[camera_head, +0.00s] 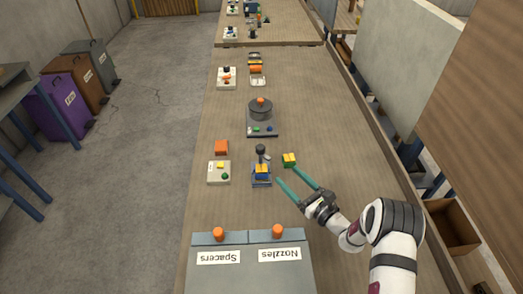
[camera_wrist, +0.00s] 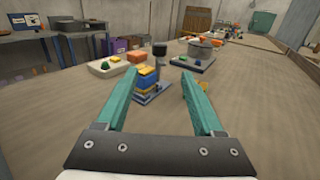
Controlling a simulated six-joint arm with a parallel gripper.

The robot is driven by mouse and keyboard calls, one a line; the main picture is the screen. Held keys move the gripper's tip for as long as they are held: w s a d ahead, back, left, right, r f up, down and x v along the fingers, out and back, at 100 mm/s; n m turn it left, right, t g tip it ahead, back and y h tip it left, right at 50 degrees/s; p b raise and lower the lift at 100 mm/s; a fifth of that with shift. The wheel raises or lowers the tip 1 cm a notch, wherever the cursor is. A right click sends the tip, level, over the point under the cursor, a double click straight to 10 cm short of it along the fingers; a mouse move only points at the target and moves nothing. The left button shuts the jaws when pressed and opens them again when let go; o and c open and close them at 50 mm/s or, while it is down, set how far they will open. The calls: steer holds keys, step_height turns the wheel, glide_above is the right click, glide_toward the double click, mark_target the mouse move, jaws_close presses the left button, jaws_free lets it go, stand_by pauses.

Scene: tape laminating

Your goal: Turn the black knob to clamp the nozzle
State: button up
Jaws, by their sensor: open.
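The black knob (camera_head: 260,150) stands at the far end of a small blue-grey clamp fixture (camera_head: 261,182). It also shows in the wrist view (camera_wrist: 159,49), upright behind the fixture's blocks. Yellow and blue blocks (camera_head: 262,170) sit on the fixture; I cannot tell which part is the nozzle. My gripper (camera_head: 285,173) has two long teal fingers, spread apart and empty, to the right of the fixture. In the wrist view, the fixture and knob appear between the fingers, ahead of them. A green and yellow block (camera_head: 289,159) lies by the far fingertip, partly hidden in the wrist view.
A white tray (camera_head: 211,179) with green and yellow pieces is left of the fixture, an orange block (camera_head: 221,147) behind it. A round dark pot-like device (camera_head: 260,110) stands farther back. Labelled grey bins (camera_head: 250,277) fill the near end. Table right of the fixture is mostly clear.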

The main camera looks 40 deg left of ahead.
mark_target(263, 152)
steer(key=x, duration=1.4)
steer(key=shift+a+r, duration=0.1)
steer(key=shift+a, duration=0.3)
steer(key=shift+s, duration=0.1)
jaws_close()
